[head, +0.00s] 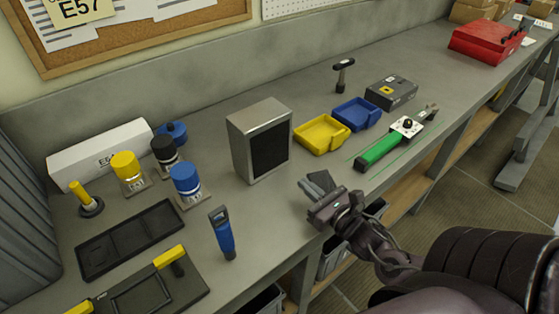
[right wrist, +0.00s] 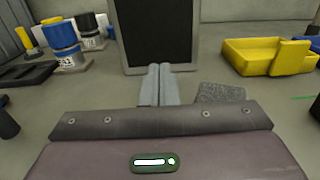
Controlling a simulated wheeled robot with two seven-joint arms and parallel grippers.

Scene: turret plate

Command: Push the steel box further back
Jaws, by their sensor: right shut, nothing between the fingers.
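The steel box (head: 260,139) stands upright on the grey bench, with a dark front panel and bright metal sides. In the right wrist view the lower part of the steel box (right wrist: 158,35) rises straight ahead of the fingers. My right gripper (head: 314,183) is shut and empty, low over the bench in front of the box and a little to its right. In the right wrist view the closed fingers (right wrist: 160,84) point at the box's base; whether they touch it I cannot tell. My left gripper is not in view.
A yellow bin (head: 321,134) and a blue bin (head: 355,114) stand right of the box. Blue, black and yellow-capped containers (head: 186,184) stand to its left, with a black tray (head: 130,239) nearer. Bare bench lies behind the box, up to the wall (head: 215,88).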

